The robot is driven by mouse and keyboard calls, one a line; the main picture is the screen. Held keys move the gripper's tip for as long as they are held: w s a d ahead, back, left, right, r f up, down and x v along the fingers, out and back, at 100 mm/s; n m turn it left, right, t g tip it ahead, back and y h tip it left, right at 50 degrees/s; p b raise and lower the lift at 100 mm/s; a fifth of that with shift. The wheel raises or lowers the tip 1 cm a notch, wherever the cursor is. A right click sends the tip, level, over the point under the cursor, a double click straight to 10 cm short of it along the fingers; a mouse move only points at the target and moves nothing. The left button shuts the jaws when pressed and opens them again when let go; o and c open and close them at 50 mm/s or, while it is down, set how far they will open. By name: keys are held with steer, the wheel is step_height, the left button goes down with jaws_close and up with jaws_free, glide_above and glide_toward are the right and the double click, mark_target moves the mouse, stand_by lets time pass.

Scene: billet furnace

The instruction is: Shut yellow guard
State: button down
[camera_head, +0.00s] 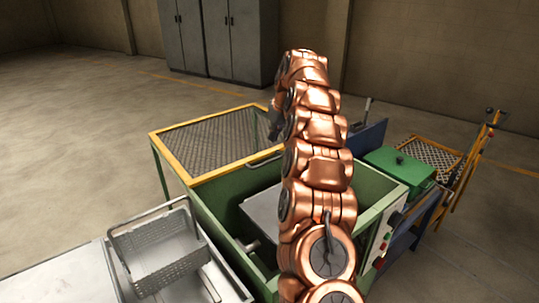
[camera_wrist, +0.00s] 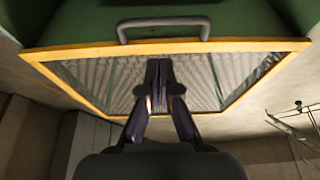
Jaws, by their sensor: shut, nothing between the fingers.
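The yellow guard (camera_head: 176,181) is a yellow-framed mesh panel at the far left end of the green machine (camera_head: 226,219). The machine's nearer opening, with a grey plate inside, is uncovered. The guard's grey bar handle (camera_head: 265,161) is on its near edge, partly behind my arm. In the wrist view the guard frame (camera_wrist: 240,47) spans the picture, with the handle (camera_wrist: 163,22) at the top. My gripper (camera_wrist: 160,88) is shut and empty, in front of the mesh and below the handle in that view, apart from the handle. In the head view my gripper (camera_head: 275,122) is partly hidden by my arm.
A grey wire basket (camera_head: 160,250) stands on a pale table at the lower left. A green box (camera_head: 400,168) and a yellow-railed cart (camera_head: 470,160) stand at the right. Grey cabinets (camera_head: 215,40) stand at the back wall. The floor at left is clear.

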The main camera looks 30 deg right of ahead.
mark_target(270, 154)
steer(key=x, duration=0.3)
steer(key=p+x, duration=0.1)
steer(key=x, duration=0.2)
steer(key=d+p+x, duration=0.1)
steer(key=x, duration=0.2)
steer(key=shift+w+f, duration=0.2)
steer(key=shift+f, duration=0.1)
steer(key=shift+w+f, duration=0.1)
steer(key=shift+f, duration=0.25)
